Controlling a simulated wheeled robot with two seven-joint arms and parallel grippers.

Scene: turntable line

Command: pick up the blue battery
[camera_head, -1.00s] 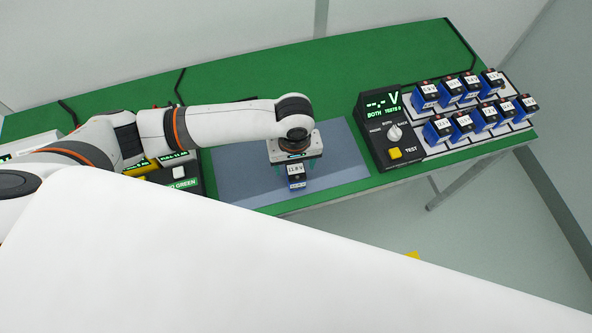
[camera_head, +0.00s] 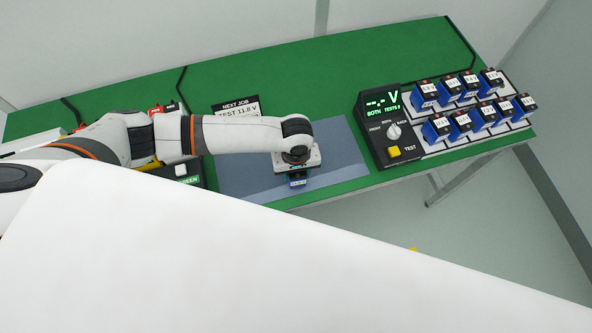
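A blue battery (camera_head: 297,183) with a dark top and white label stands on the grey-blue mat (camera_head: 345,165). My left gripper (camera_head: 297,176) points down right over it, and its body hides most of the battery's top. The fingertips are too small and covered to tell whether they are closed on the battery or only around it. More blue batteries (camera_head: 461,123) with white labels stand in two rows on the rack at the right. My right gripper is not in view.
A black tester (camera_head: 381,135) with a green display, a dial and a yellow button stands between mat and rack. A sign (camera_head: 237,109) reads "NEXT JOB TEST 11.8 V". A dark panel with buttons lies partly behind my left arm. The green table (camera_head: 300,75) is clear at the back.

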